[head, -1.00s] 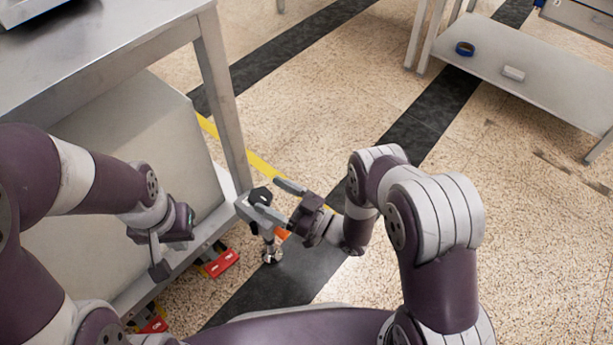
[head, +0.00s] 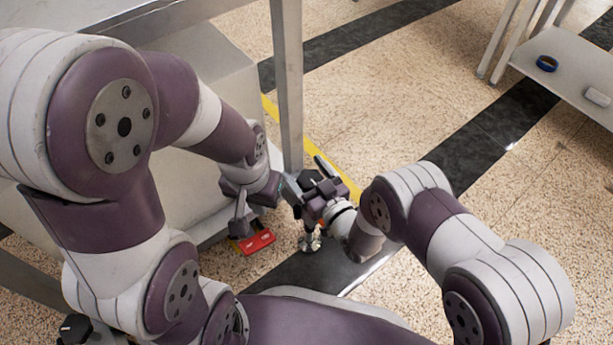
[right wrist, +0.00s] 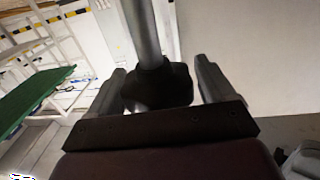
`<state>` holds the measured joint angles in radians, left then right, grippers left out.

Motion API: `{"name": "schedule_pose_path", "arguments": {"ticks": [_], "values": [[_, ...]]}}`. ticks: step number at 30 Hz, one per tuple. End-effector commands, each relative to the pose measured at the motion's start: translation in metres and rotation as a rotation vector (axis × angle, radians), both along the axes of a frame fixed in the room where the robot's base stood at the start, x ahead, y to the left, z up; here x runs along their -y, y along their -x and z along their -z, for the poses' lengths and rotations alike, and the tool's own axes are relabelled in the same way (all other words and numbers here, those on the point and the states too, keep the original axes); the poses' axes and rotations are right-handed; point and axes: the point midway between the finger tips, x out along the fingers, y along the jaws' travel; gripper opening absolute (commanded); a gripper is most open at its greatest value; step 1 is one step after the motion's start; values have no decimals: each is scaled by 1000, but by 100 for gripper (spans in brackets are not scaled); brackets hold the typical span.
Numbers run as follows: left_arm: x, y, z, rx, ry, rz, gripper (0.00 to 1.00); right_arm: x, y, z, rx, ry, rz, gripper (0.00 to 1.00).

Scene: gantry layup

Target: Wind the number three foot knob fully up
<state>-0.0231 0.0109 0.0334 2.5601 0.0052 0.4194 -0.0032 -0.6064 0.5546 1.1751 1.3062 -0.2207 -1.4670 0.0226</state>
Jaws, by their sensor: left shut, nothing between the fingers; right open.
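The black foot knob (head: 308,178) is beside the metal frame leg, above a silver foot (head: 310,242) on the dark floor stripe. No number is readable on it. My right gripper (head: 314,184) is at the knob in the head view. In the right wrist view the black lobed knob (right wrist: 157,90) lies between the two spread fingers, with a grey shaft (right wrist: 142,32) running from it. I cannot tell whether the fingers touch it. My left gripper (head: 241,218) is shut and empty, left of the knob and close to the frame's lower edge.
A red labelled pedal (head: 257,242) sits low under the frame near my left gripper. The frame's upright leg (head: 288,90) stands just behind the knob. A shelf (head: 575,75) with a blue ring stands far right. The speckled floor between is clear.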

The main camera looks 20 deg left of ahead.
Motion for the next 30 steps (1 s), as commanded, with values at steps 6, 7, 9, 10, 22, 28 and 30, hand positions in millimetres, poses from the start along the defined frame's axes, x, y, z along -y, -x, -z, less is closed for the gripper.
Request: {"name": "schedule_pose_path", "arguments": {"ticks": [6, 7, 9, 10, 22, 28, 30], "values": [[0, 0, 0, 0, 0, 0, 0, -1, -2, -1, 0, 0, 0, 83], [0, 0, 0, 0, 0, 0, 0, -1, -2, -1, 0, 0, 0, 83], [0, 0, 0, 0, 0, 0, 0, -1, -2, -1, 0, 0, 0, 66], [0, 0, 0, 0, 0, 0, 0, -1, -1, -1, 0, 0, 0, 57], [0, 0, -1, 0, 0, 0, 0, -1, -1, -1, -1, -1, -27, 31], [0, 0, -3, 0, 0, 0, 0, -1, 0, -1, 0, 0, -127, 31], [0, 0, -4, 0, 0, 0, 0, -2, 0, -1, -1, -1, -180, 31]]}}
